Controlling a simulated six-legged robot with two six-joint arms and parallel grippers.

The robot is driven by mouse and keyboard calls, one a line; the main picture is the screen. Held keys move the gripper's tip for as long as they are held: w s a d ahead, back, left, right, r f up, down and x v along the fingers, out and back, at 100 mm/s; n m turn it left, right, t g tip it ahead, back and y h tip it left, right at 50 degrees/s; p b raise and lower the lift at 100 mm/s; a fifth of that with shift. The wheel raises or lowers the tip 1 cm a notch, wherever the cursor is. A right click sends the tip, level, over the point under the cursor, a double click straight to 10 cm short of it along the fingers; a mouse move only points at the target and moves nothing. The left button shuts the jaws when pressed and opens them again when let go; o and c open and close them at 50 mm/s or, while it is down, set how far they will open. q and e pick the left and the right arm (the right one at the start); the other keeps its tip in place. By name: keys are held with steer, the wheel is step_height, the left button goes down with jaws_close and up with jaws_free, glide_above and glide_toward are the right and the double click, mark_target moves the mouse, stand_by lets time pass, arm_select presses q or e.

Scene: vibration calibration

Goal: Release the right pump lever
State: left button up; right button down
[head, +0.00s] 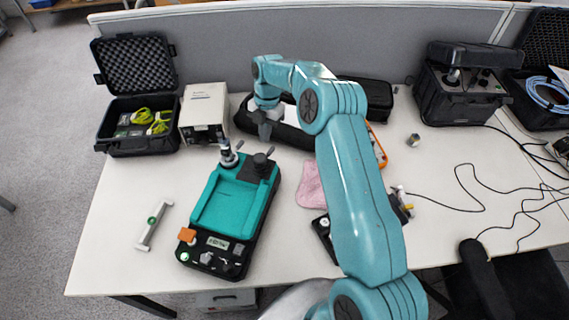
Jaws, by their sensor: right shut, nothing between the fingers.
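The teal pump unit (232,207) with a black base stands on the left half of the table. At its far end are a left fitting with a pale, upright stem (228,153) and a right black lever (264,160) whose short handle tilts up to the right. My right gripper (264,133) is shut and empty. In the picture it appears just above the right lever, with a small gap between them. Whether it is directly over the lever in depth, I cannot tell. My left gripper is not in view.
An open black case (143,142) and a white box (204,112) stand behind the pump. A black pouch (290,132) lies behind my gripper. Cables cross the table's right side.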

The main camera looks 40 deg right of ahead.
mark_target(274, 148)
steer(key=f+m, duration=0.1)
steer(key=s+f+m+b, duration=0.1)
steer(key=d+f+m, duration=0.1)
steer(key=shift+s+f+t, duration=0.15)
steer(key=shift+f+t, duration=0.15)
steer(key=shift+f, duration=0.1)
steer(key=shift+s+d+r+m, duration=0.15)
steer(key=shift+s+m, duration=0.5)
steer(key=shift+m, duration=0.25)
steer(key=s+m+b, duration=0.1)
steer(key=m, duration=0.1)
steer(key=s+m+t+b, duration=0.1)
steer(key=s+m, duration=0.1)
steer(key=s+m+b, duration=0.1)
steer(key=m, duration=0.2)
steer(key=shift+s+a+f+h, duration=0.15)
steer(key=shift+a+f+h, duration=0.15)
step_height(274, 148, up, 7)
steer(key=s+a+m+p, duration=0.1)
steer(key=s+m+p, duration=0.1)
steer(key=m, duration=0.2)
steer(key=shift+a+r+t+p, duration=0.2)
steer(key=shift+t+p, duration=0.2)
